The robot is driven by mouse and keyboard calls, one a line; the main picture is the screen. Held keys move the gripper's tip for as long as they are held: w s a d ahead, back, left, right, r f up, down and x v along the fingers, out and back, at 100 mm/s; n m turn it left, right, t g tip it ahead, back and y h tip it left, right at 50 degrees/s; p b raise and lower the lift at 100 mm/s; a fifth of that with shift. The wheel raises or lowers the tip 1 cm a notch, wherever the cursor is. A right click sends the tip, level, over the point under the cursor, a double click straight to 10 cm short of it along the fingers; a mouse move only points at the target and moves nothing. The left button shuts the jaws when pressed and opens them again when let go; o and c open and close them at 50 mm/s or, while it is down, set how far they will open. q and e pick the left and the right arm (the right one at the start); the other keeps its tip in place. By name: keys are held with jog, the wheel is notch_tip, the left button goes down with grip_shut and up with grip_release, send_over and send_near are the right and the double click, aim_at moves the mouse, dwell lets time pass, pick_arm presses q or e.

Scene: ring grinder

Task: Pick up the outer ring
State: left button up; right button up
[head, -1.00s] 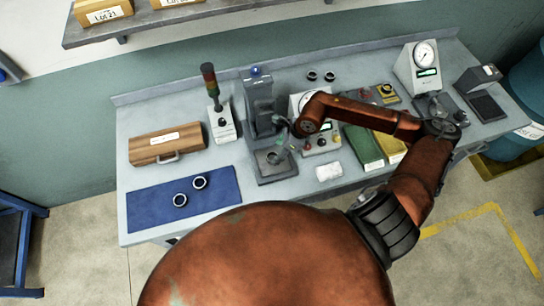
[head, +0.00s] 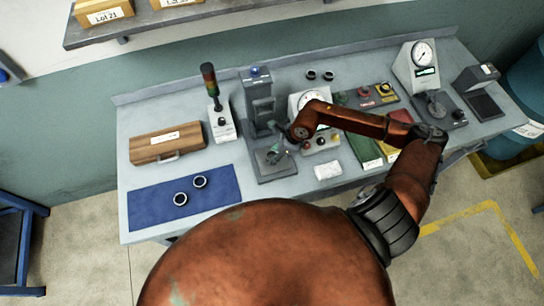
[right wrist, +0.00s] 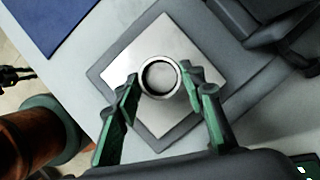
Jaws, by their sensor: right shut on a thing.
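The outer ring (right wrist: 145,90) is a bright metal ring with a dark inside. In the right wrist view it lies over a square silver plate (right wrist: 190,45) on the grey machine base. My right gripper (right wrist: 160,82) is shut on the ring, with a green-padded finger on each side. I cannot tell whether the ring touches the plate. In the head view my right gripper (head: 275,154) is low at the foot of the grey machine (head: 260,105) and mostly hides the ring. My left gripper is not in view.
Two rings (head: 180,198) lie on the blue mat (head: 150,207) at the left. Two dark rings (head: 311,75) stand at the back. A wooden case (head: 165,145), a signal tower (head: 221,125), a white block (head: 327,170) and a dial gauge (head: 423,60) stand on the bench.

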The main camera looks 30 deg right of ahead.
jog(key=c, duration=0.5)
jog(key=shift+r, duration=0.1)
